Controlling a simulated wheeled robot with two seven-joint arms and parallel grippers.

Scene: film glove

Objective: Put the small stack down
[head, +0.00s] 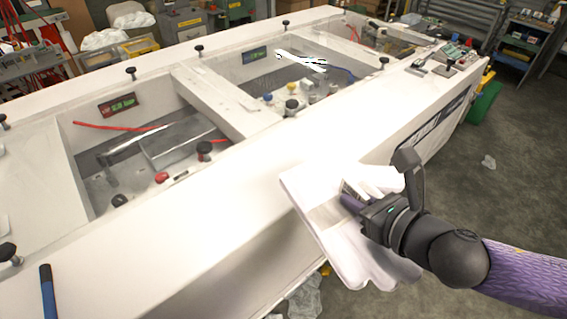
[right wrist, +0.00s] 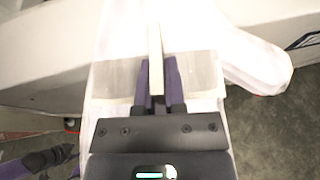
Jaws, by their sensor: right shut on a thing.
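My right gripper (head: 350,202) is shut on a small white stack (head: 305,188), at the near right edge of the white bench. The stack looks like white sheets or gloves, with loose parts hanging down and a finger-like lobe pointing right. In the right wrist view the two purple fingers (right wrist: 158,78) pinch a thin cream slab (right wrist: 155,55), with white, partly see-through material (right wrist: 200,75) spread behind it. Whether the stack touches the bench edge I cannot tell.
The white bench (head: 220,225) has a wide bare near rim and sunken bays with cables, knobs and metal parts. Black knobs (head: 131,72) stand along its rims. A blue pen-like tool (head: 47,290) lies at the lower left. Grey floor (head: 500,190) is open to the right.

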